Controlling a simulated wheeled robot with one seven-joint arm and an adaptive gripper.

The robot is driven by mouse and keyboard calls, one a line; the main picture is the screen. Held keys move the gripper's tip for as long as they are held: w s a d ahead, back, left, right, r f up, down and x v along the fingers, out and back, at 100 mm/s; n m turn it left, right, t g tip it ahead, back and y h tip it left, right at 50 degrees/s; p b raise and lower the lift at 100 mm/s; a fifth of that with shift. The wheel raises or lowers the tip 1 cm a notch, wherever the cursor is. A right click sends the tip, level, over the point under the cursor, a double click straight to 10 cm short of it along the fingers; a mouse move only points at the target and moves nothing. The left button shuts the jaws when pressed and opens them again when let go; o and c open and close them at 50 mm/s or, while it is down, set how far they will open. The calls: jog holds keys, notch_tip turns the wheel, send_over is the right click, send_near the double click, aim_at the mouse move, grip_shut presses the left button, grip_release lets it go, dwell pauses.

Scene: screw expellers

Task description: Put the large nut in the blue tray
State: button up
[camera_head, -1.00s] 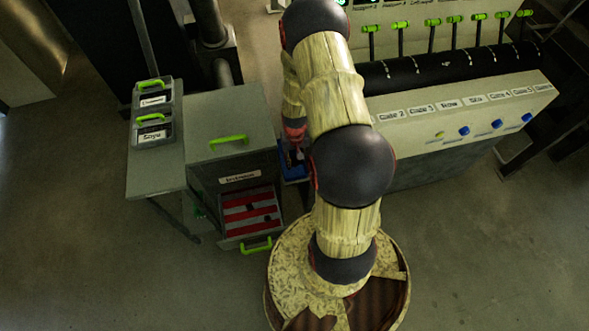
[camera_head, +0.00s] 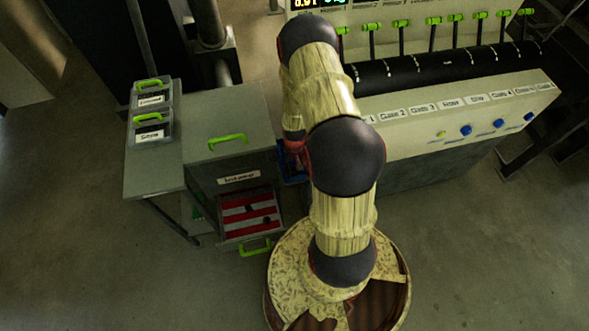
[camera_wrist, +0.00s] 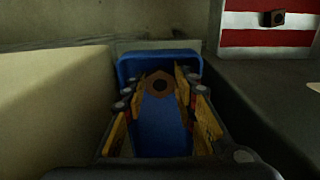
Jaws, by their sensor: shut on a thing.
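The large nut (camera_wrist: 159,85) is a brown hexagonal ring with a dark hole, held between the yellow fingertips of my gripper (camera_wrist: 158,83) in the wrist view. The blue tray (camera_wrist: 150,58) lies below and around the nut in that view, with its far wall just beyond the fingertips. How high the nut is above the tray floor I cannot tell. In the head view the blue tray (camera_head: 292,176) shows only as a small patch between the grey cabinet and the machine. My arm hides the rest of it, and the nut and fingertips are hidden there.
An open drawer with red and white stripes (camera_head: 236,203) holds dark nuts, left of the tray in the head view. The grey cabinet (camera_head: 215,120) and the pale machine front (camera_head: 410,140) flank the tray closely. Two lidded boxes (camera_head: 151,110) stand on the side table.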

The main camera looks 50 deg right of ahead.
jog(key=o, duration=0.8)
notch_tip(320, 180, up, 12)
jog(key=p, duration=0.3)
jog(key=shift+r, duration=0.1)
